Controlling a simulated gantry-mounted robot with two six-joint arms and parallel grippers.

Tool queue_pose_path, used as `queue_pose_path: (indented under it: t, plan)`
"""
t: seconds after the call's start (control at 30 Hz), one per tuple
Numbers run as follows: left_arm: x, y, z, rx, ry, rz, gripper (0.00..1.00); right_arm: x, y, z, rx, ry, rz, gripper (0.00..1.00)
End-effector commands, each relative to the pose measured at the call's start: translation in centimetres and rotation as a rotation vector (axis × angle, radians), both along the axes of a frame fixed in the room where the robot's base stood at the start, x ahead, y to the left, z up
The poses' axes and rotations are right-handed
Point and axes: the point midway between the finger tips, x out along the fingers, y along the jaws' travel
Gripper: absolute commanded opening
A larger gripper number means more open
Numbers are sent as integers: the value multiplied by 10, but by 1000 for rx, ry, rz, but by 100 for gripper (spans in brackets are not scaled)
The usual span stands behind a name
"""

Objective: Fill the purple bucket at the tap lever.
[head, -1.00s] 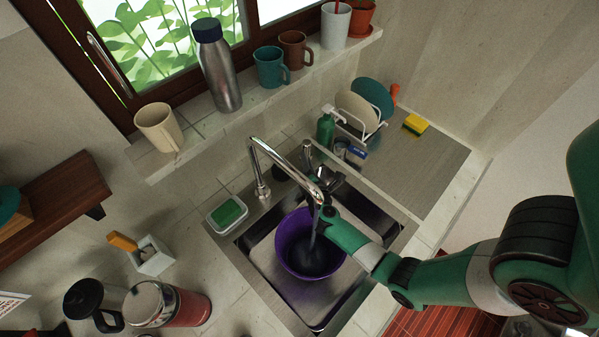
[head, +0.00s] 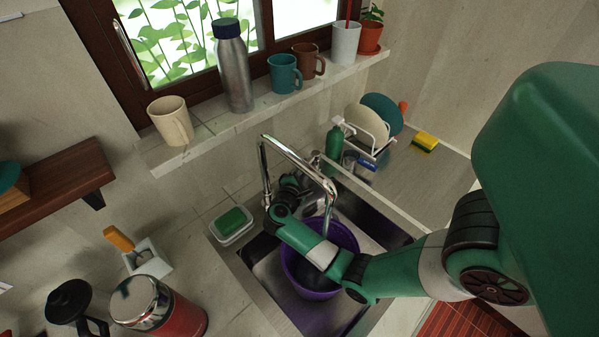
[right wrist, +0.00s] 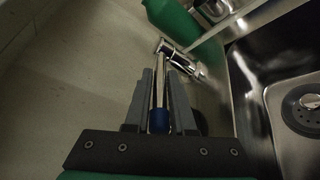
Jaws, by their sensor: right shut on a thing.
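The purple bucket (head: 313,292) stands upright in the sink basin under the tap spout (head: 298,160), partly hidden by my right arm. A thin greyish line hangs from the spout end; I cannot tell whether it is water. My right gripper (head: 291,184) is beside the tap, behind the bucket. In the right wrist view, my right gripper (right wrist: 160,95) is shut on the chrome tap lever (right wrist: 160,88), which has a blue tip, between its fingers. The bucket's contents are mostly hidden. My left gripper is out of view.
A green sponge in a white dish (head: 233,224) sits left of the sink. A green bottle (head: 334,141) and a dish rack (head: 366,130) stand behind it at the right. Mugs and a flask (head: 234,68) line the sill. A red-sided jar (head: 157,306) stands at the front left.

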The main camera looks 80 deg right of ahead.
Motion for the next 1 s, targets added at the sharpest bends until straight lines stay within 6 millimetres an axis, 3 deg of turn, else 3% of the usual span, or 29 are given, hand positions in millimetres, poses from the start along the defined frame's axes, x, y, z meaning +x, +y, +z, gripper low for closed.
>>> queue_pose_path:
  t: [0.27, 0.3, 0.4, 0.77, 1.0]
  plan:
    - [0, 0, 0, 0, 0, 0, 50, 0, 0, -3, 7, 3, 1, 0]
    - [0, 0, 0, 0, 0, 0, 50, 0, 0, -3, 6, 3, 1, 30]
    - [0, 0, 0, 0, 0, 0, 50, 0, 0, -3, 5, 2, 2, 48]
    - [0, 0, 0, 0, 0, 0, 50, 2, 4, 0, 2, 1, 3, 48]
    - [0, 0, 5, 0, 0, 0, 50, 13, 47, 10, 1, 1, 8, 48]
